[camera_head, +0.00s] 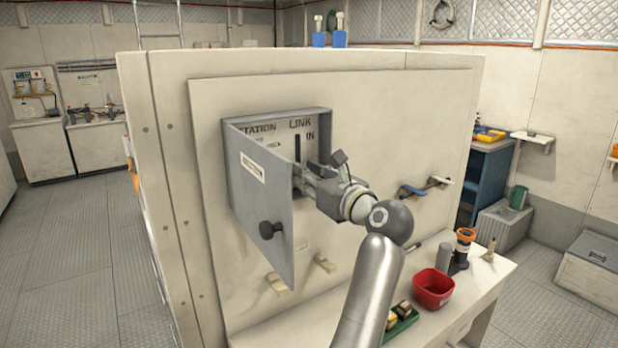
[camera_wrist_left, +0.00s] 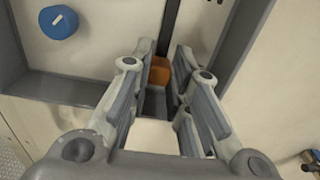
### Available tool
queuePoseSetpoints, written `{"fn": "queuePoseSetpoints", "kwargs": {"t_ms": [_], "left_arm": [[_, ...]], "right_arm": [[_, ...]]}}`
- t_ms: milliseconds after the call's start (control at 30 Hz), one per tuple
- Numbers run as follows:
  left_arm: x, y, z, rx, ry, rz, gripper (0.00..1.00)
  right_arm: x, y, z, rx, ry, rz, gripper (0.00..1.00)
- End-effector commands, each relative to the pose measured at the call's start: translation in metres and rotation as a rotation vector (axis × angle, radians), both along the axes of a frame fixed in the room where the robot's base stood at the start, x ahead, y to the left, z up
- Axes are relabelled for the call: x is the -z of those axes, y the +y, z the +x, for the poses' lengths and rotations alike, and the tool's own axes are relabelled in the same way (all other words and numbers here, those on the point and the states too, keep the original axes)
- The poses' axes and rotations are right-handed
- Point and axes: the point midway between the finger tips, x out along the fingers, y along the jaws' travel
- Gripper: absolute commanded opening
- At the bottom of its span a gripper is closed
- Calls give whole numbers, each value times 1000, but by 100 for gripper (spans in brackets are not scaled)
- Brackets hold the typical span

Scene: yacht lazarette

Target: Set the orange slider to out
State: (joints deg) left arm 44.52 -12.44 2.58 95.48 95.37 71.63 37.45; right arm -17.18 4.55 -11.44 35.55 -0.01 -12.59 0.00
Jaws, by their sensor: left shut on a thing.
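The orange slider (camera_wrist_left: 159,72) shows in the left wrist view between the fingers of my left gripper (camera_wrist_left: 164,56), which are shut on it. A dark slot (camera_wrist_left: 171,18) runs from it to the top of that picture. In the head view my left gripper (camera_head: 308,181) reaches into an open grey wall box (camera_head: 285,118). The upper slot (camera_head: 297,148) shows under the word LINK, with IN beside its top. The gripper hides the slider and the lower slot there. My right gripper is not in view.
The box's grey door (camera_head: 261,205) stands open to the left of my gripper, with a black knob (camera_head: 270,229). A blue knob (camera_wrist_left: 58,22) sits inside the box. A bench below holds a red bin (camera_head: 433,288). Hooks (camera_head: 425,187) stick out at right.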

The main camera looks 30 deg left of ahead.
Motion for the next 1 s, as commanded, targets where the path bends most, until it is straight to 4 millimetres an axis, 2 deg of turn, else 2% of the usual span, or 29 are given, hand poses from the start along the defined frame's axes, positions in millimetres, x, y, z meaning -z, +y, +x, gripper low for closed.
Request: {"fn": "queuePoseSetpoints", "kwargs": {"t_ms": [67, 100, 267, 567, 667, 1000], "left_arm": [[7, 0, 0, -3, 12, -12, 0], [7, 0, 0, -3, 12, -12, 20], [6, 0, 0, -3, 10, -11, 39], [3, 0, 0, -2, 5, -8, 39], [-5, 0, 0, -1, 3, -9, 39], [-67, 0, 0, 0, 3, -11, 39]], "right_arm": [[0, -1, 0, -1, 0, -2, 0], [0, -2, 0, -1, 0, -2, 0], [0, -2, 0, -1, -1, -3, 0], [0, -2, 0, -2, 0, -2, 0], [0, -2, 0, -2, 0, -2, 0], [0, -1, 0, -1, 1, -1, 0]]}}
